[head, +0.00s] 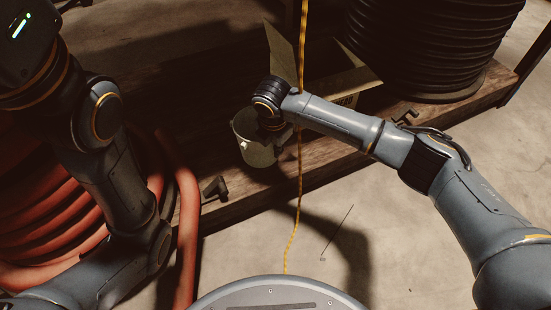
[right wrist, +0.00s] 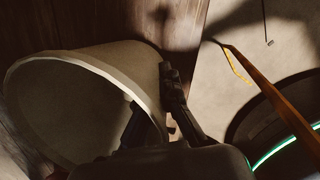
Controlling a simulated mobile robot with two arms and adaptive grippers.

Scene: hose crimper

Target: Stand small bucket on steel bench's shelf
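The small bucket (head: 255,150), pale grey, is by the front part of a dark wooden platform in the head view. My right gripper (head: 272,124) is over its right rim and hides part of it. In the right wrist view the bucket (right wrist: 120,65) fills the left side, mouth towards the lower left. One finger of my right gripper (right wrist: 155,95) reaches inside the mouth and the other lies along the outer wall, with the wall between them; the inner fingertip is hidden. I cannot tell whether the bucket's base touches the wood. My left gripper is not in view. No steel bench shows.
The wooden platform (head: 228,208) carries a large black coil (head: 430,40) and an open cardboard box (head: 352,82). A red hose coil (head: 45,215) lies at left. A yellow cord (head: 301,190) hangs close to the bucket and my right wrist. Bare concrete floor (head: 440,250) lies in front.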

